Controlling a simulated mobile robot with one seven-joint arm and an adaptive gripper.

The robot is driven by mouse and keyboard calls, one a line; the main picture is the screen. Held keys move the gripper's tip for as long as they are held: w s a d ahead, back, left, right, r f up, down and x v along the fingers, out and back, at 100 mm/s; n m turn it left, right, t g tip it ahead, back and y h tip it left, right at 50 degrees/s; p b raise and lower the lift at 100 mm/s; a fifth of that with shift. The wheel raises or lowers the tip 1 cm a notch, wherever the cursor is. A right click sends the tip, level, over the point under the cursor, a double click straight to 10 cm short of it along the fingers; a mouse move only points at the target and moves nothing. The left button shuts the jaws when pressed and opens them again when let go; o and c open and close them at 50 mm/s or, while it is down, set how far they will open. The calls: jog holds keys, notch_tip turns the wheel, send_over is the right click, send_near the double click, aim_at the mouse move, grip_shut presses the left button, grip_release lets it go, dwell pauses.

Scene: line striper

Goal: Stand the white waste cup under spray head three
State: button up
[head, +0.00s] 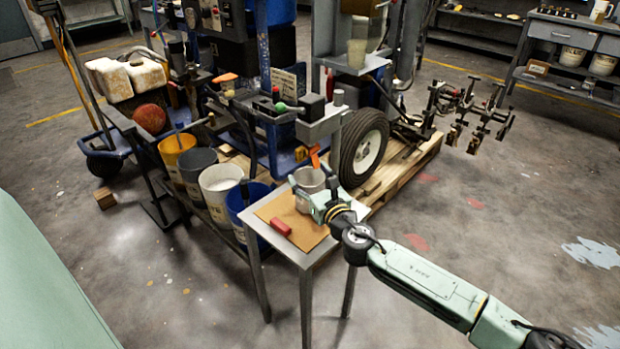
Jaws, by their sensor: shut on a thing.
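The white waste cup (306,180) is a pale, open-topped cup at the small metal side table (318,249). My gripper (311,192) reaches in from the right and is shut around the cup, hiding part of its wall. The cup is upright over the brown mat (262,211) on the table; I cannot tell whether its base touches the mat. An orange part (315,157) hangs just above the cup's rim. Several dark spray heads (477,115) are on a bar to the right, well away from the cup. I cannot read any number on them.
Several buckets, including a white bucket (221,190), stand left of the table. The striper's tyre (363,148) is close behind my gripper. Open floor (480,235) lies to the right.

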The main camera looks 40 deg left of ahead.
jog(key=shift+f, duration=0.25)
jog(key=shift+f, duration=0.15)
jog(key=o, duration=1.1)
jog(key=shift+o, duration=0.2)
jog(key=shift+r, duration=0.2)
